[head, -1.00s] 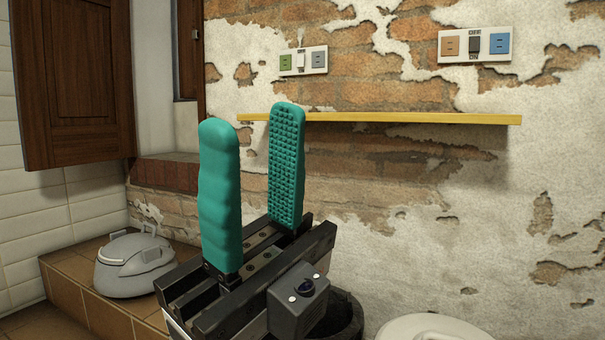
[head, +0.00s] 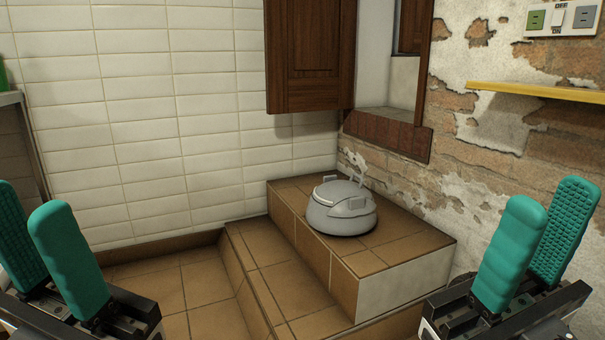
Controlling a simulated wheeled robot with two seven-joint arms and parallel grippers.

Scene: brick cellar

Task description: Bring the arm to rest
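My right gripper (head: 540,235) stands at the lower right with its two teal fingers pointing up. A gap shows between its fingers at the base, and nothing is held between them. My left gripper (head: 48,248) is at the lower left, its teal fingers also pointing up. Its fingers partly overlap in this view, with a gap between them at the base and nothing seen in it. Both grippers are clear of the wall and of the step. The lower parts of both arms are cut off by the picture's edge.
A grey lidded pot-like object (head: 341,208) sits on a brown tiled step (head: 405,247) in the middle. A yellow shelf (head: 540,91) and a switch panel (head: 562,18) are on the peeling brick wall at right. A wooden shutter (head: 308,55) hangs above. Tiled floor (head: 185,290) lies between the grippers.

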